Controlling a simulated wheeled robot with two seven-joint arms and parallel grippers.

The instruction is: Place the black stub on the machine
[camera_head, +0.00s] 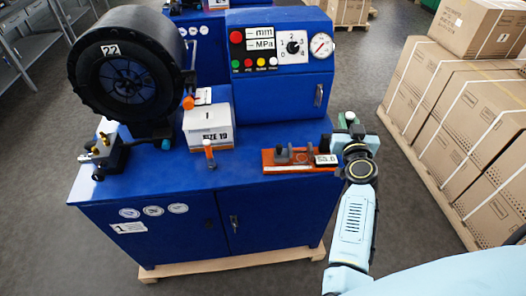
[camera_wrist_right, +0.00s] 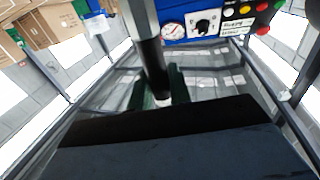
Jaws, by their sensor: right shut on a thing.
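The blue crimping machine (camera_head: 220,180) stands in the middle of the head view, with a round black head (camera_head: 130,75) marked 22 at its upper left. My right gripper (camera_head: 347,124) is at the right edge of the machine's top, just right of the orange tray. In the right wrist view my gripper (camera_wrist_right: 157,88) is shut on a dark upright cylinder, which looks like the black stub (camera_wrist_right: 152,60). The stub cannot be made out clearly in the head view. My left gripper is out of view.
An orange tray (camera_head: 270,168) with dark pegs and a 53.6 label lies on the machine's top. A white SIZE 19 box (camera_head: 208,132) stands left of it. A control panel (camera_head: 282,50) rises behind. Stacked cartons (camera_head: 450,120) stand at the right.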

